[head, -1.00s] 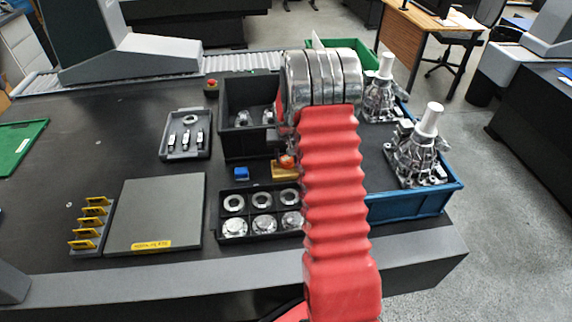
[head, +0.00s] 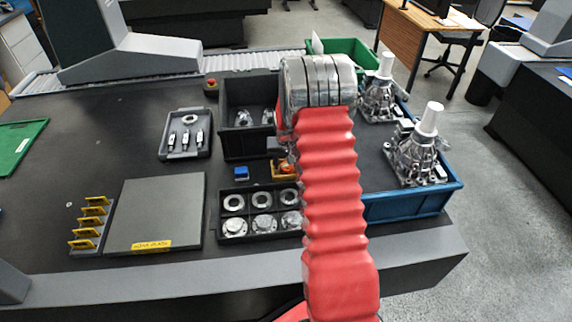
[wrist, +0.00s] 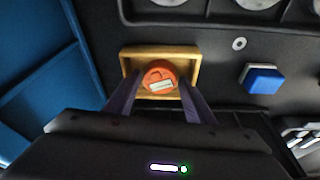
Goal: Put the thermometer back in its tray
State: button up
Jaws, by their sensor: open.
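The thermometer appears to be the round orange-red piece with a pale label or display (wrist: 161,78); it also shows in the head view (head: 288,168). It lies within the outline of a small yellow-brown tray (wrist: 188,61), seen beside the black parts tray in the head view (head: 284,177). My gripper (wrist: 160,90) is open, its dark fingers to the left and right of the thermometer. Whether the fingers touch it is not clear. In the head view my red arm partly hides this spot, and the fingers are hard to make out.
A blue block (head: 241,173) lies left of the small tray. A black tray of metal rings and flanges (head: 220,214) is in front, a tall black bin (head: 235,147) behind. A blue crate with castings (head: 455,190) stands right.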

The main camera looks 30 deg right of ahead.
jog(key=shift+r, duration=0.1)
jog(key=v, duration=1.2)
dwell(0.4)
jog(key=s+a+r+n+t, duration=0.1)
jog(key=s+a+r+n, duration=0.1)
jog(key=s+a+r, duration=0.45)
jog(key=s+a+r+n+t, duration=0.1)
jog(key=s+a+r, duration=0.3)
jog(key=a+r, duration=0.6)
jog(key=s+a+r+n+y, duration=0.1)
jog(key=s+a+r+n, duration=0.1)
jog(key=s+a, duration=0.3)
jog(key=s+a+r+n+t, duration=0.1)
jog(key=s+a, duration=0.5)
jog(key=s, duration=0.7)
jog(key=shift+r+n+y, duration=0.4)
jog(key=shift+r, duration=0.05)
